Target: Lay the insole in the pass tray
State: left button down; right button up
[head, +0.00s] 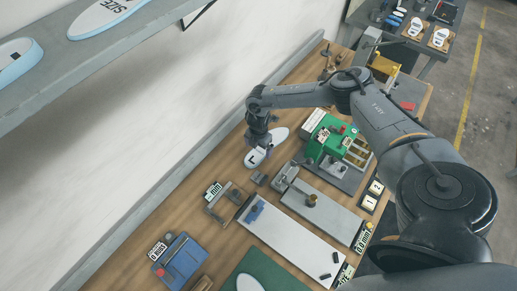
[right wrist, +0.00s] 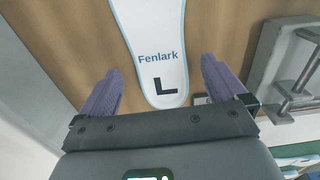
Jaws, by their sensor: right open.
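A white insole with a pale blue edge, marked "Fenlark" and "L", lies on the wooden bench; it shows in the right wrist view (right wrist: 160,60) and in the head view (head: 254,160). My right gripper (head: 266,146) is above it and partly covers it in the head view. In the right wrist view the purple fingers of this gripper (right wrist: 162,66) are open, one on each side of the insole's heel, with gaps on both sides. I cannot tell which container is the pass tray, as the small signs are unreadable. My left gripper is out of view.
A blue tray (head: 187,257), a grey-brown fixture (head: 224,206), a long grey plate (head: 292,242) and a green mat (head: 262,262) with a white object share the bench. A green machine (head: 322,133) stands right of the insole. A wall runs along the bench's left.

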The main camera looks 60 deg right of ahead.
notch_tip(320, 180, up, 9)
jog(key=shift+o, duration=0.2)
jog(key=shift+r, duration=0.7)
jog(key=shift+d, duration=0.1)
